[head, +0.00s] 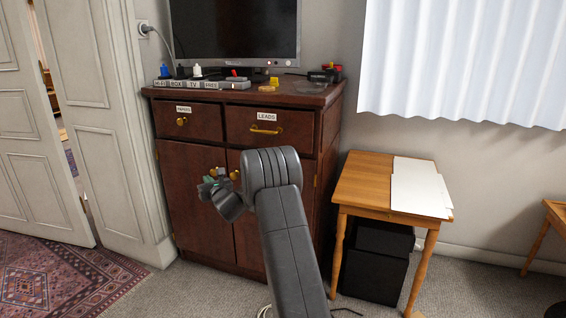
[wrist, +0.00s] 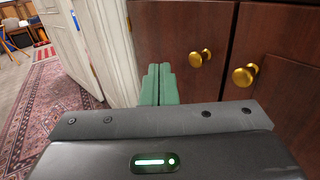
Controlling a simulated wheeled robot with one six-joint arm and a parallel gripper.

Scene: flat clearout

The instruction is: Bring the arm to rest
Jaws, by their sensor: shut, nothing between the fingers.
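My arm (head: 285,225) reaches up in front of the dark wooden cabinet in the head view, bent over at its top joint. My gripper (wrist: 160,84) shows in the wrist view as two green fingers side by side, shut with nothing between them. In the head view the gripper end (head: 206,188) is small and partly hidden by the wrist, in front of the left cabinet door (head: 190,225). In the wrist view the fingers are left of two round brass knobs (wrist: 200,58), with no visible contact.
Drawers (head: 270,128) are closed. A wooden side table (head: 365,185) with papers (head: 418,187) stands right, black boxes (head: 370,262) below. Left are a white door (head: 40,150) and a rug (head: 60,275).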

